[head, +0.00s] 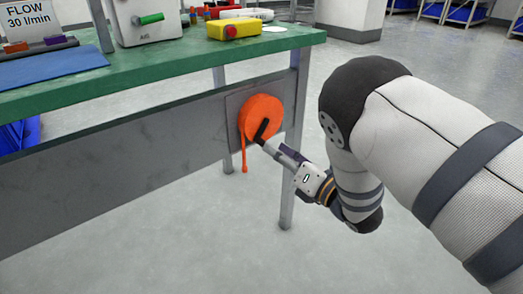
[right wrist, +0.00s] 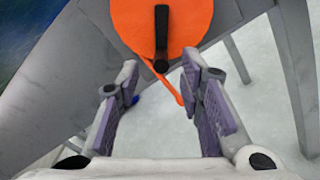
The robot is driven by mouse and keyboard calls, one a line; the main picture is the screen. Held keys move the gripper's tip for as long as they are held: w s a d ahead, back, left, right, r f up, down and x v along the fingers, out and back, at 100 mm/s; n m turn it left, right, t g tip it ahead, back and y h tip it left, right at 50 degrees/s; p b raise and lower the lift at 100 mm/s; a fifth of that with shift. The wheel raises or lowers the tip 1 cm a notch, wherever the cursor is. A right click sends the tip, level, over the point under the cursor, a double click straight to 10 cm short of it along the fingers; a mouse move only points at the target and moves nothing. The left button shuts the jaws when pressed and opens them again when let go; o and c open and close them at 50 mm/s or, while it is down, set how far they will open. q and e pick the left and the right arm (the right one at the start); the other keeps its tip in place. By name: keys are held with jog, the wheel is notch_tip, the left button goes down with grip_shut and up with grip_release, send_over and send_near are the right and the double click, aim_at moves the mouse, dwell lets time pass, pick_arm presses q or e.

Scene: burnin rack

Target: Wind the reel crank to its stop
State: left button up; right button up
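The orange reel (head: 261,112) is mounted on a grey plate on the bench's front panel. It also shows at the top of the right wrist view (right wrist: 185,22). Its black crank (head: 262,130) lies across the reel face. In the right wrist view the crank (right wrist: 161,30) points down toward the gap between my fingers, with its knob end at the bottom. My right gripper (right wrist: 160,78) is open, its fingers apart on either side below the knob, and holds nothing. In the head view the right gripper (head: 275,148) is just below and right of the crank. My left gripper is not in view.
An orange strap (head: 244,158) hangs from the reel. The grey bench leg (head: 291,160) stands right beside it. The green bench top (head: 170,78) overhangs above, carrying a yellow box (head: 234,28) and other equipment. The floor in front is clear.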

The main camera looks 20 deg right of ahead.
aim_at(264, 143)
jog(key=b+x, duration=0.1)
jog(key=x, duration=0.4)
jog(key=shift+w+a, duration=0.1)
jog(key=shift+w, duration=0.15)
grip_shut()
